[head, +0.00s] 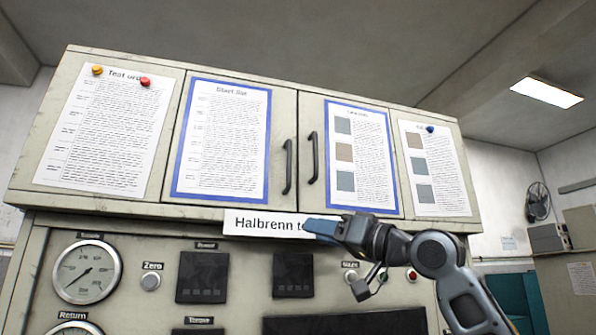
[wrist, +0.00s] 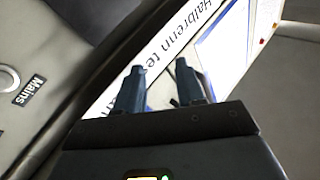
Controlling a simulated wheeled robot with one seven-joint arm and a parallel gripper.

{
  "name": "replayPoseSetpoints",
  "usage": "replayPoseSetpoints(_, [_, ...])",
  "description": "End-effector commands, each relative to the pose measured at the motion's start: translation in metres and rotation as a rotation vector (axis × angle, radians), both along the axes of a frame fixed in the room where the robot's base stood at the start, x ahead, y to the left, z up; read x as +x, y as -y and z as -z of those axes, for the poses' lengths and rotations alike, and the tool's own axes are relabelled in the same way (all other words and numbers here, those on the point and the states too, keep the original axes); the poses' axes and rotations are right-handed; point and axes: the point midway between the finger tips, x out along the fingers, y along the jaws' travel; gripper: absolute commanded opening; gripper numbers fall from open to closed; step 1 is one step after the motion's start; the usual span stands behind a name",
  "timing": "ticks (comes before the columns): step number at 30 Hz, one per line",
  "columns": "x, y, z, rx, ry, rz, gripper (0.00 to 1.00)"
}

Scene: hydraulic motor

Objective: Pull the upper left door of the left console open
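The upper left door (head: 277,125) of the console cabinet carries a blue-framed sheet headed "Start list" and looks shut. Its dark vertical bar handle (head: 287,166) is at its right edge. My gripper (head: 312,227) is below and right of this handle in the head view, in front of the "Halbrenn te..." label (head: 258,222), whose right end it hides. In the wrist view my gripper (wrist: 159,67) has its two fingers apart with nothing between them. The label (wrist: 180,45) shows beyond the fingertips.
The upper right door (head: 312,115) has its own handle (head: 313,158) close beside the left one. Below are a round gauge (head: 88,271), dark display panels (head: 203,277) and knobs (head: 150,281). A wall fan (head: 538,201) and teal equipment stand at the right.

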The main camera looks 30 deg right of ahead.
Motion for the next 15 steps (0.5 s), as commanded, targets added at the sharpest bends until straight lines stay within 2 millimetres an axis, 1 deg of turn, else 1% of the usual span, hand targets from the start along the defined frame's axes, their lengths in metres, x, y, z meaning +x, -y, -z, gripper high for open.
replayPoseSetpoints(1, [-0.005, 0.001, -0.021, -0.039, -0.002, 0.002, 0.38])
replayPoseSetpoints(6, [-0.021, -0.004, -0.075, -0.153, -0.04, 0.007, 0.38])
replayPoseSetpoints(10, [-0.036, -0.01, -0.109, -0.237, -0.076, 0.022, 0.38])
replayPoseSetpoints(12, [-0.042, -0.014, -0.123, -0.276, -0.097, 0.033, 0.38])
replayPoseSetpoints(15, [-0.051, -0.019, -0.139, -0.322, -0.122, 0.048, 0.38])
